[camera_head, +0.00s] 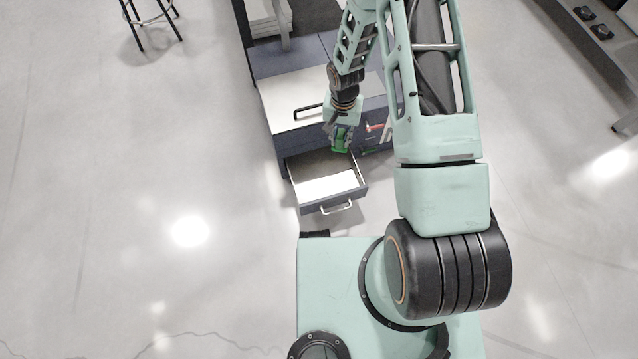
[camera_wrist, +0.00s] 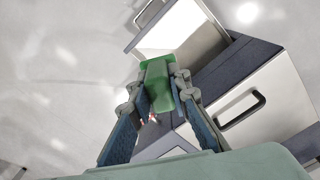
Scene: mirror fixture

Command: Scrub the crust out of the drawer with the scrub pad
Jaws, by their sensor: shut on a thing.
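A drawer (camera_head: 327,207) is pulled out low on the dark cabinet. Its white inside is partly in view, and no crust can be made out in it. The drawer also shows at the top of the wrist view (camera_wrist: 201,20). My gripper (camera_head: 341,141) is shut on the green scrub pad (camera_head: 340,150), at the right rear of the drawer in the head view. In the wrist view my gripper's fingers (camera_wrist: 160,92) hold the pad (camera_wrist: 154,62) between them. I cannot tell whether the pad touches the drawer.
The cabinet's white-fronted upper compartment (camera_head: 285,104) with a black handle is above the drawer; its front also shows in the wrist view (camera_wrist: 275,100). A black stool (camera_head: 153,20) stands far left. The floor left of the cabinet is clear.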

